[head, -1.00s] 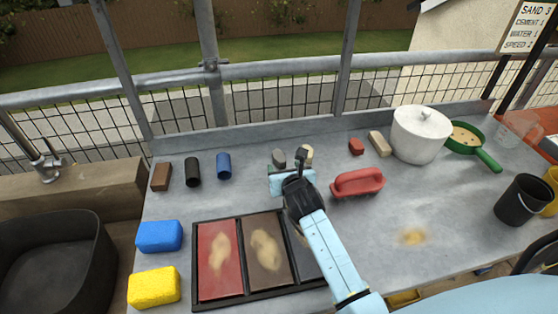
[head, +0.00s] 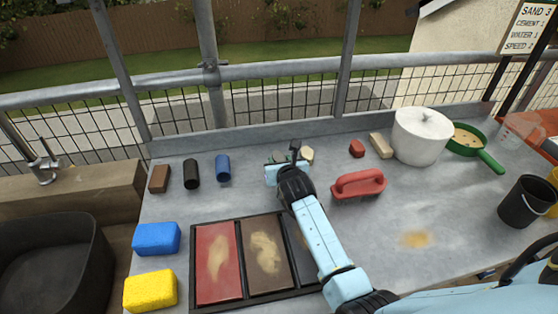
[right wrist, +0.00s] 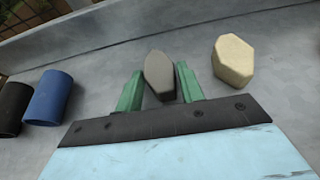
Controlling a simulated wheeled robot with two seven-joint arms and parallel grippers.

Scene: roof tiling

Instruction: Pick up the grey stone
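The grey stone (right wrist: 159,76) is a smooth, elongated block on the grey worktop, in the middle of the right wrist view. My right gripper (right wrist: 160,86) has its two green fingers spread, one on each side of the stone's near part. The stone's far end reaches past the fingertips. I cannot tell whether the fingers touch it. In the head view the right gripper (head: 287,160) is low at the back of the worktop and hides most of the stone. My left gripper is not in view.
A beige stone (right wrist: 233,60) sits just right of the gripper. A red-handled float (head: 358,184) and a white pot (head: 421,137) are to the right. A low back wall (head: 240,137) runs behind.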

